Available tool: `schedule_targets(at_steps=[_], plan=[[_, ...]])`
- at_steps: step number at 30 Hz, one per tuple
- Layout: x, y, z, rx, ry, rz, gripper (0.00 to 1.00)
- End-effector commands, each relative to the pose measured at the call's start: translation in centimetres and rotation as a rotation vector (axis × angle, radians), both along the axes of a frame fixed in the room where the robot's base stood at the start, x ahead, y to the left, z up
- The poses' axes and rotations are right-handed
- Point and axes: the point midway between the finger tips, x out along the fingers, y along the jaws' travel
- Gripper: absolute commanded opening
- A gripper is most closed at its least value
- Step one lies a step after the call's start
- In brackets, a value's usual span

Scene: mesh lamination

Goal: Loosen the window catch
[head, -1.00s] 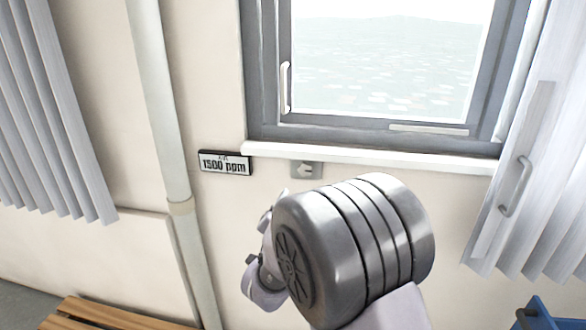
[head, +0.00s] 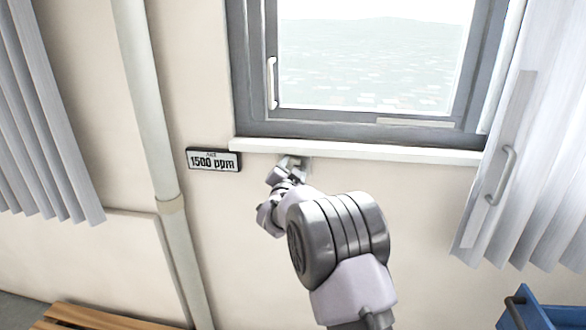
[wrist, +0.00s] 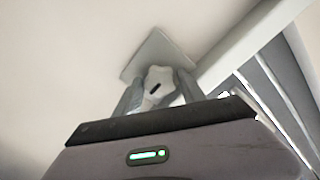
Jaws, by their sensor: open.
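The window catch appears to be a white knob (wrist: 158,80) with a dark slot, on a square grey plate (wrist: 158,50) fixed to the wall just under the window sill. In the wrist view my gripper (wrist: 160,90) is open, with one finger on each side of the knob. I cannot tell whether the fingers touch it. In the head view my gripper (head: 287,172) is at the plate and mostly hides the knob.
The window (head: 365,65) has a pale vertical handle (head: 271,83) on its left. The white sill (head: 370,150) juts out just above my gripper. A 1500 ppm sign (head: 214,159) and a pipe (head: 150,110) are to the left. Blinds hang on both sides.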

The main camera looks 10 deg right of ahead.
Motion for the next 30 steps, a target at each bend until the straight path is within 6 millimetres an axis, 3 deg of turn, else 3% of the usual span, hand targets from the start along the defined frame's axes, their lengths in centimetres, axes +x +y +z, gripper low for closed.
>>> schedule_targets(at_steps=[3,10,20,30], plan=[[-0.02,0.01,0.01,0.000,0.000,0.000,0.43],[-0.04,0.01,0.01,0.000,0.000,0.000,0.00],[-0.05,0.02,0.04,-0.051,0.017,0.000,0.00],[-0.05,0.02,0.10,-0.297,0.098,0.000,0.00]])
